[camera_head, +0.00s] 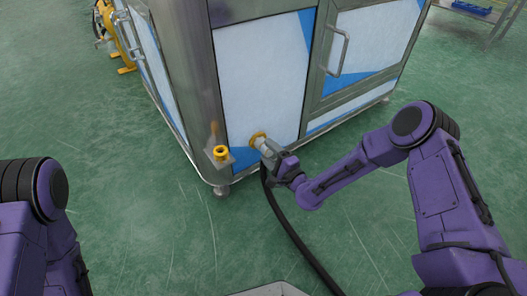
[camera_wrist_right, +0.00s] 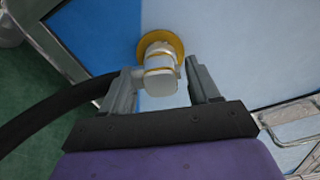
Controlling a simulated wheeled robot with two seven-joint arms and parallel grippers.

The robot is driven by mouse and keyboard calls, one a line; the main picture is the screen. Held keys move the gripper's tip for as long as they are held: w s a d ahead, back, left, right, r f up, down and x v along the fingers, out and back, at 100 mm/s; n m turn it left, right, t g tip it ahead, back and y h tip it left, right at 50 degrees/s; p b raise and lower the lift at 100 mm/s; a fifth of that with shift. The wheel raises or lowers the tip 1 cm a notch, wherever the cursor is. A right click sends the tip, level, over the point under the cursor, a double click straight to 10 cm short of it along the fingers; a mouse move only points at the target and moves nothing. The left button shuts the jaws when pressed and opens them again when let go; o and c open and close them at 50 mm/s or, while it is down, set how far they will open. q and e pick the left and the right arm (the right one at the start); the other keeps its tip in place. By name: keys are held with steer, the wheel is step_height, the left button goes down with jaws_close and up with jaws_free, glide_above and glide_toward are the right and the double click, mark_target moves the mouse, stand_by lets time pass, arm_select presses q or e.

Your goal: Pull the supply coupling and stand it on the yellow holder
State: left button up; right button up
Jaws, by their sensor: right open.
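The supply coupling (camera_wrist_right: 160,76) is a pale grey fitting on a round yellow port (camera_wrist_right: 161,43) low on the cabinet's white and blue panel. A thick black hose (camera_head: 290,230) runs from it down to the floor. My right gripper (camera_wrist_right: 165,86) is open, with one finger on each side of the coupling. In the head view the right gripper (camera_head: 271,152) partly hides the coupling. The yellow holder (camera_head: 221,153) is a small ring on the cabinet's corner post, left of the port, and looks empty. My left gripper is not in view; only the left arm shows.
The large steel cabinet (camera_head: 262,80) with door handles (camera_head: 338,52) fills the upper middle. Its foot (camera_head: 221,191) stands on the green floor (camera_head: 150,215), which is clear in front. A yellow machine (camera_head: 119,40) stands behind at the left.

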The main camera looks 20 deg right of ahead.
mark_target(270, 153)
steer(key=shift+c, duration=0.3)
stand_by(0.7)
jaws_close()
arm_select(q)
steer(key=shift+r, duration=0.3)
arm_select(e)
steer(key=shift+s+d, duration=0.2)
steer(key=shift+s, duration=0.35)
steer(key=shift+s+d+p, duration=0.15)
steer(key=shift+s+p, duration=0.2)
steer(key=shift+p, duration=0.05)
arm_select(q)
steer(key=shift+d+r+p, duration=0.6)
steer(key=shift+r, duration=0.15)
arm_select(e)
steer(key=shift+v, duration=2.05)
steer(key=shift+r, duration=0.1)
